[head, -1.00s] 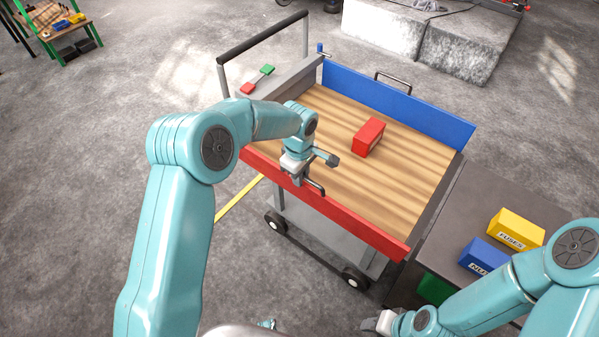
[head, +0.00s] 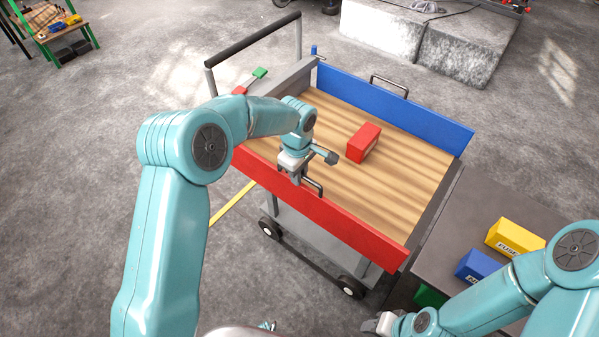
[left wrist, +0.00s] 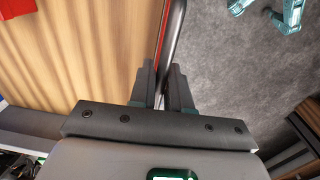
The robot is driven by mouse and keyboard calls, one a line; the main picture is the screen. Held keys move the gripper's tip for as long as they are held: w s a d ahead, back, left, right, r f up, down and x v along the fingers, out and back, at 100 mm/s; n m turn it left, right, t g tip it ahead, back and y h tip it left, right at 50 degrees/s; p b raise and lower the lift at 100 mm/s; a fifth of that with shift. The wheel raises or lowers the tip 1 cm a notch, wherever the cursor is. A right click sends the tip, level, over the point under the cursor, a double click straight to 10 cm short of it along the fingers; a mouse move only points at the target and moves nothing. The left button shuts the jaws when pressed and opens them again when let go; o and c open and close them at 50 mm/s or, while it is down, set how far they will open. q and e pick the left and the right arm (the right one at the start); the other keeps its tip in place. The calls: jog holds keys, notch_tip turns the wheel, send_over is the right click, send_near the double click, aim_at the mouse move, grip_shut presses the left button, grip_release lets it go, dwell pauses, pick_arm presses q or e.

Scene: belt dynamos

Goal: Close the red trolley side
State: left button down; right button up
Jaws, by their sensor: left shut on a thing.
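The red trolley side (head: 330,215) runs along the near edge of the trolley's wooden bed (head: 375,180). It stands up from the bed's edge, its outer face towards me; I cannot tell if it is fully upright. A dark bar handle (head: 315,187) sits on it. My left gripper (head: 297,178) is shut on this handle. In the left wrist view the handle (left wrist: 175,35) passes between the fingers of the left gripper (left wrist: 161,80), beside a thin red strip of the side. My right gripper (head: 380,323) is partly seen at the bottom; its fingers are unclear.
A red box (head: 363,143) lies on the bed. The blue side (head: 395,103) stands at the far edge. Red (head: 240,91) and green (head: 260,72) lever ends are near the push bar. A dark table (head: 490,215) with yellow (head: 514,237) and blue (head: 477,266) boxes is at right.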

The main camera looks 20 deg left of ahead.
pick_arm(q)
jog(key=shift+w+d+r, duration=0.15)
jog(key=c, duration=1.3)
grip_release()
jog(key=shift+c, duration=0.2)
jog(key=shift+r, duration=0.2)
notch_tip(320, 180, up, 16)
jog(key=shift+s+p, duration=0.35)
jog(key=shift+a+f, duration=0.15)
jog(key=shift+a, duration=0.05)
